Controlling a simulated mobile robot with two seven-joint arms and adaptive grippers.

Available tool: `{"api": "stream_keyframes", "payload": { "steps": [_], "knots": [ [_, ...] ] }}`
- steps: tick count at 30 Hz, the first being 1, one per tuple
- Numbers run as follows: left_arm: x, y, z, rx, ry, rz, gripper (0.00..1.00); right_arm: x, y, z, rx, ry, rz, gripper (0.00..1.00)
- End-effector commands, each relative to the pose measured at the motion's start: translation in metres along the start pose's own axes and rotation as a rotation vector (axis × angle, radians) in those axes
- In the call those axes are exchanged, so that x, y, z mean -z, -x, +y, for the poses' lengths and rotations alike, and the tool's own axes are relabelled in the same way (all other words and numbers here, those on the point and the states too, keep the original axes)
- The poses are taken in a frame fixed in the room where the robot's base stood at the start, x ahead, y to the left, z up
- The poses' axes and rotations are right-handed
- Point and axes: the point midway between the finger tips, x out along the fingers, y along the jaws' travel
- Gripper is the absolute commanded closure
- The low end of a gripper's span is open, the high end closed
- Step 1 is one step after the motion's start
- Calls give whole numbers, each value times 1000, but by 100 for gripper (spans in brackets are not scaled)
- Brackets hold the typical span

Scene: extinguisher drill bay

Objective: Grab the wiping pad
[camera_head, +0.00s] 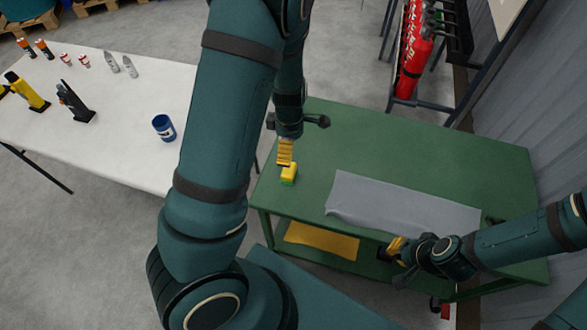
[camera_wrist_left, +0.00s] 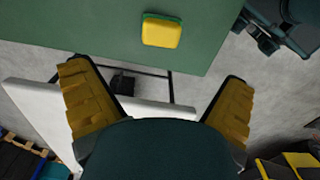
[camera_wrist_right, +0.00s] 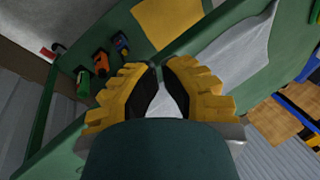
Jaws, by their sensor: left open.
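The wiping pad, a small yellow block with a green layer (camera_head: 289,174), lies on the green table (camera_head: 420,140) near its left edge. It also shows at the top middle of the left wrist view (camera_wrist_left: 162,32), beyond the fingertips. My left gripper (camera_head: 285,157) points down just behind the pad in the head view. My right gripper (camera_head: 395,248) is at the table's front edge by the grey cloth. In the right wrist view its fingers (camera_wrist_right: 157,70) are close together with a narrow gap, and I see no object held.
A grey cloth (camera_head: 400,205) covers the table's front middle. A yellow sheet (camera_head: 322,240) lies on the shelf below. A white table (camera_head: 120,130) at left holds a blue cup (camera_head: 164,127) and several small items. Red extinguishers (camera_head: 412,60) stand behind. The green table's back is clear.

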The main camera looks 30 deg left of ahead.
Motion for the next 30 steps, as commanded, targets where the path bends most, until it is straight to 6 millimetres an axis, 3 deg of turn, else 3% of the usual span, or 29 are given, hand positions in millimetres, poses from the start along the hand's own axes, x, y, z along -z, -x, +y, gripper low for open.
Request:
{"api": "stream_keyframes", "payload": {
  "steps": [9,17,25,30],
  "knots": [
    [1,-62,-1,4,0,1,0,-9,-19,7,2,5,-18,100],
    [1,-81,-1,1,-2,0,0,-12,-23,9,2,7,-23,100],
    [4,-118,-3,3,-3,1,0,-16,-34,13,3,10,-33,100],
    [4,-130,-3,2,-3,0,0,-18,-36,14,4,11,-37,100]
  ]
}}
